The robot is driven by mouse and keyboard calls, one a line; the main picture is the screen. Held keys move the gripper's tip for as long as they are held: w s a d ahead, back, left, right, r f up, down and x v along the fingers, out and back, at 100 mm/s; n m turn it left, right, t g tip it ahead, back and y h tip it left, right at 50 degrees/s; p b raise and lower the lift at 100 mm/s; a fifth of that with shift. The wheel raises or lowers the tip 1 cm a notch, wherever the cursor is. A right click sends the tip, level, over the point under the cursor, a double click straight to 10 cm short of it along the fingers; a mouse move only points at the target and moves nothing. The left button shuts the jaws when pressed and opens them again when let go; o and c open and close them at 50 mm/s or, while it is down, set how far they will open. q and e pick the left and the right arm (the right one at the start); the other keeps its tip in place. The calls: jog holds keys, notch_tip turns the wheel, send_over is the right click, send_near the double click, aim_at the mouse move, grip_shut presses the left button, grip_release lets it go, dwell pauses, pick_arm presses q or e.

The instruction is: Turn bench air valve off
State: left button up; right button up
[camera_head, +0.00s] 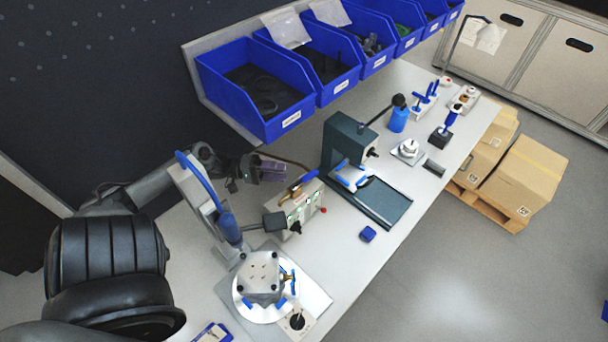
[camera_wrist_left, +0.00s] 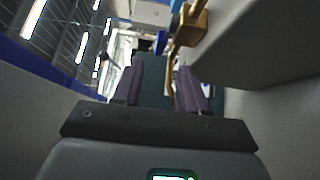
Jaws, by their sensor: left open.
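The bench air valve shows in the head view as a brass fitting with a blue lever (camera_head: 303,182), at the back of a pale control box (camera_head: 302,208). A brass pipe (camera_head: 290,162) curves beside it. In the left wrist view, a brass body (camera_wrist_left: 191,24) and a small blue piece, likely the lever (camera_wrist_left: 160,42), lie beyond the fingers. My left gripper (camera_head: 280,172) is open and looks empty, with purple fingers just left of and behind the lever. Its spread fingers also show in the wrist view (camera_wrist_left: 162,75). My right gripper is out of view.
Blue bins (camera_head: 258,92) line the back of the bench. A dark green press (camera_head: 345,140) stands right of the valve. A round fixture with a metal block (camera_head: 260,272) is in front.

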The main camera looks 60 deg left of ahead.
aim_at(306, 175)
pick_arm(q)
jog(key=x, duration=0.8)
jog(key=shift+p, duration=0.3)
grip_shut()
